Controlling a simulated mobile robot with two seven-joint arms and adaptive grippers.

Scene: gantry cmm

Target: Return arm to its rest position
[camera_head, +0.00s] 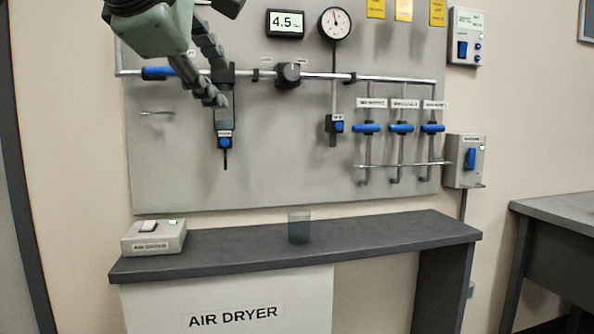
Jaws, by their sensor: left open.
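My left arm comes in from the top left, and its grey-green gripper body hangs over the upper left of the grey wall panel. My left gripper (221,87) is open, with its dark jointed fingers pointing down and right. No object shows between the fingers. They overlap the view of the panel's pipe and of a vertical fitting with a blue part (225,142) below them; I cannot tell the depth gap. My right gripper is not in view.
The wall panel (270,170) carries a pipe, a dial gauge (335,23), a 4.5 display (286,23) and several blue-handled valves (402,128). Below, a dark shelf (380,235) holds a clear cup (299,228) and a switch box (153,238). A table (560,207) stands right.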

